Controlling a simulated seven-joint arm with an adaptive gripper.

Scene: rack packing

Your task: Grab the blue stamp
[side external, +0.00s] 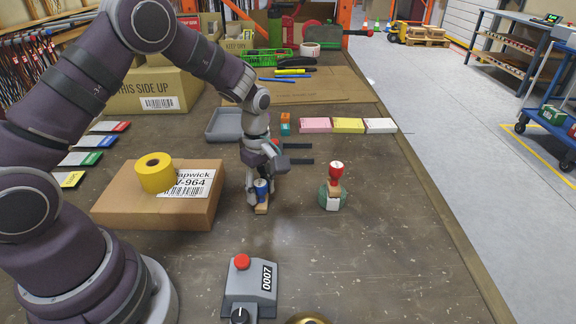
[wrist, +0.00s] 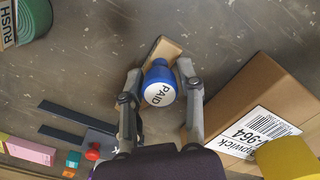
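The blue stamp (side external: 261,190) stands on the bench just right of the cardboard box, with a blue handle and a wooden base. In the wrist view its round top reads PAID (wrist: 160,92), and its base points away from the camera. My gripper (side external: 258,196) is down at the stamp in the side view. In the wrist view the two fingers of my gripper (wrist: 160,85) lie on either side of the blue handle, close to it. Whether the fingers press on the handle is not clear.
A cardboard box (side external: 205,215) with yellow tape (side external: 155,172) stands close on the left. A grey button box (side external: 250,283) is in front. Bare bench lies between them.

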